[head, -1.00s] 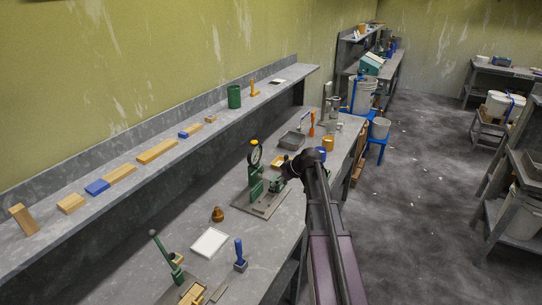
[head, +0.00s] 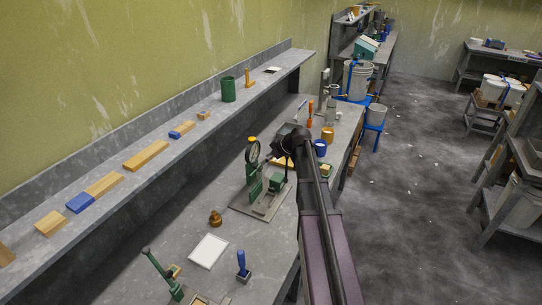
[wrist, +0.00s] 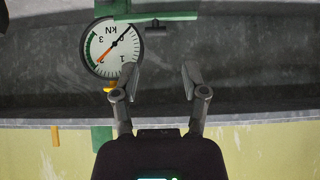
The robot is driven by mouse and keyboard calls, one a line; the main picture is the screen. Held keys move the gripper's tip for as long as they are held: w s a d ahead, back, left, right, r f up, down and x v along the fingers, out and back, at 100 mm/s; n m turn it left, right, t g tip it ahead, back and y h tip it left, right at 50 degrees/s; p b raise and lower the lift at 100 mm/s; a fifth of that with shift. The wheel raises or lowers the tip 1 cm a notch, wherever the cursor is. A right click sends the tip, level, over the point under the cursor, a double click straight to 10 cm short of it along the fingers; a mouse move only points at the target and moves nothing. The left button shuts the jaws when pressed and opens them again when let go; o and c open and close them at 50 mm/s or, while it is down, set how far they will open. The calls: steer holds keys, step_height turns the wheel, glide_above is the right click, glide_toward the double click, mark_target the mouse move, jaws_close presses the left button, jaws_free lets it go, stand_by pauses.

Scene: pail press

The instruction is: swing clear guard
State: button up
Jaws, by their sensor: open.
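The green press (head: 254,184) stands on a grey base plate on the bench, with a round white dial gauge (head: 252,151) at its top. A green block-like part (head: 278,183) sits at the right of its base. My gripper (wrist: 160,75) is open and empty in the wrist view. Its left finger overlaps the edge of the gauge (wrist: 114,47), which appears upside down; contact cannot be told. A green bar (wrist: 155,13) of the press crosses the top of that view. In the head view my dark wrist is right of the gauge and hides part of the bench. I cannot make out a clear guard.
A brass weight-like object (head: 215,218), a white sheet (head: 209,251), a blue-handled stamp (head: 242,264) and a green lever tool (head: 161,274) lie nearer on the bench. Behind my wrist are a blue cup (head: 320,148) and an orange tin (head: 328,134). A wall shelf (head: 205,134) runs behind.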

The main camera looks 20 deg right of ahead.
mark_target(256, 165)
steer(key=shift+s+d+r, duration=0.1)
steer(key=shift+d, duration=0.1)
steer(key=b+x, duration=0.6)
steer(key=x, duration=0.2)
steer(key=shift+d+f, duration=0.15)
steer(key=shift+f, duration=0.15)
steer(key=shift+r, duration=0.25)
steer(key=c, duration=0.7)
